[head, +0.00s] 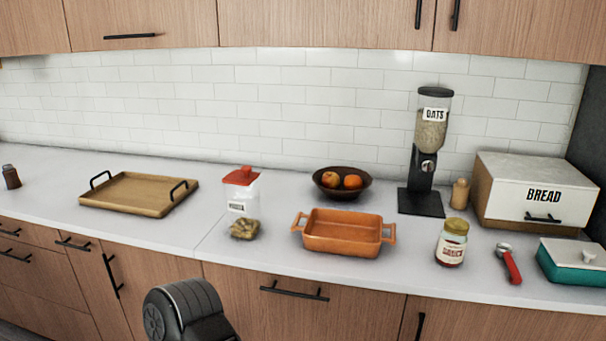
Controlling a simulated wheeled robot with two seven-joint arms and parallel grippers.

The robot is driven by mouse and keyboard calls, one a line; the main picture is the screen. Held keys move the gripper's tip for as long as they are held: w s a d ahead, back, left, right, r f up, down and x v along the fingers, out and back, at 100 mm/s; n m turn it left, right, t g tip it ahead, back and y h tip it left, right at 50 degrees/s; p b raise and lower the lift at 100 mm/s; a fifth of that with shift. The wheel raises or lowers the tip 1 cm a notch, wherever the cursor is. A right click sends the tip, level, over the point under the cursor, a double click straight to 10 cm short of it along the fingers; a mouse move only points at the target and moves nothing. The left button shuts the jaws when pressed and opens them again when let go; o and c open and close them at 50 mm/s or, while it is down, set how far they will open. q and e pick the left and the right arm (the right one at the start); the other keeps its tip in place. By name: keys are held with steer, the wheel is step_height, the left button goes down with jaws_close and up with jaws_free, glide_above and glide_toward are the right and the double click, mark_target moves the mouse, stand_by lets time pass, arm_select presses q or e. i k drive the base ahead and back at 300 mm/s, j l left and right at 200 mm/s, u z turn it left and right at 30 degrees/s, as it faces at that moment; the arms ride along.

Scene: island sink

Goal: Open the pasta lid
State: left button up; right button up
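A clear, whitish container (242,198) with a small label stands upright on the counter, left of centre. Its red lid (241,176) sits on top and looks closed, though it is too small to be sure. The label is too small to read. No gripper fingers show. A dark rounded part of my own body shows at the bottom edge, below the counter front.
An orange baking dish (342,243) and a fruit bowl (342,183) stand right of the container. A wooden tray (135,196) lies to its left. A sauce jar (452,242), oats dispenser (430,130) and bread box (535,190) are farther right. Counter between tray and container is clear.

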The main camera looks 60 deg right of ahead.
mark_target(244, 177)
steer(key=z, duration=1.75)
